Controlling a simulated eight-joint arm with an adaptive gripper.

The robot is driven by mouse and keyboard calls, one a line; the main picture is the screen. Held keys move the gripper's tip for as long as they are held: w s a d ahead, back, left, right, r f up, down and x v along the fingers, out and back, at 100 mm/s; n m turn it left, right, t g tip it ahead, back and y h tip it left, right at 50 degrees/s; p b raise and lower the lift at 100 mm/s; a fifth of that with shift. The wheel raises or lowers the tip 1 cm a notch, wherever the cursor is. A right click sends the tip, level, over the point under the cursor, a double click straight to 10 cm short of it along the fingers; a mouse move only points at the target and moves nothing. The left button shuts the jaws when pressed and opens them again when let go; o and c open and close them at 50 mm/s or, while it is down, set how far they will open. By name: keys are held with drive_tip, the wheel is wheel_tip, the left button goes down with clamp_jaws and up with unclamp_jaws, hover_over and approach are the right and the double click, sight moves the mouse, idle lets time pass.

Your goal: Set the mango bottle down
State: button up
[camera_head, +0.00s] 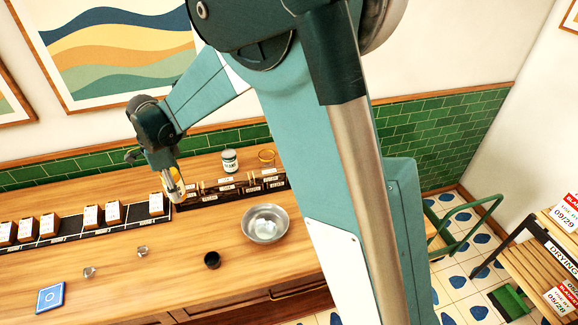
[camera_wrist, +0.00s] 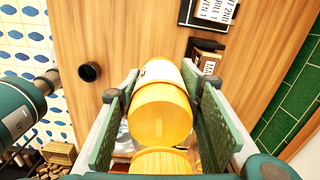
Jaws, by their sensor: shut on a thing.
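The mango bottle (camera_wrist: 162,108) is yellow-orange with a pale band at its far end. My gripper (camera_wrist: 160,88) is shut on it, with a green pad on each side. In the head view my gripper (camera_head: 173,172) hangs over the back of the counter with the bottle (camera_head: 176,187) in it. The bottle appears at the left end of a dark labelled rack (camera_head: 230,190). Whether its base touches the rack or counter cannot be told.
Several labelled boxes (camera_head: 91,217) stand in a row to the left. A jar (camera_head: 230,161) and an amber-rimmed glass (camera_head: 266,156) stand behind the rack. A metal bowl (camera_head: 265,224), a dark cup (camera_head: 212,260) and a blue pad (camera_head: 51,297) are in front. The front-left counter has free room.

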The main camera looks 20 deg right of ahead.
drive_tip(key=w+d, duration=0.8)
drive_tip(key=d, duration=0.4)
drive_tip(key=w+d, duration=0.8)
drive_tip(key=d, duration=0.3)
drive_tip(key=w+d, duration=0.3)
drive_tip(key=d, duration=0.8)
drive_tip(key=w+d, duration=0.3)
drive_tip(key=d, duration=0.8)
drive_tip(key=shift+s+d+f+b, duration=0.1)
drive_tip(key=shift+d+f+b, duration=0.1)
drive_tip(key=shift+f, duration=1.1)
drive_tip(key=shift+s+d+f+b, duration=0.1)
drive_tip(key=shift+f+b, duration=0.1)
drive_tip(key=shift+f, duration=1.1)
drive_tip(key=shift+f, duration=0.15)
drive_tip(key=shift+a+f, duration=0.1)
drive_tip(key=shift+f, duration=2.9)
drive_tip(key=shift+f, duration=1.85)
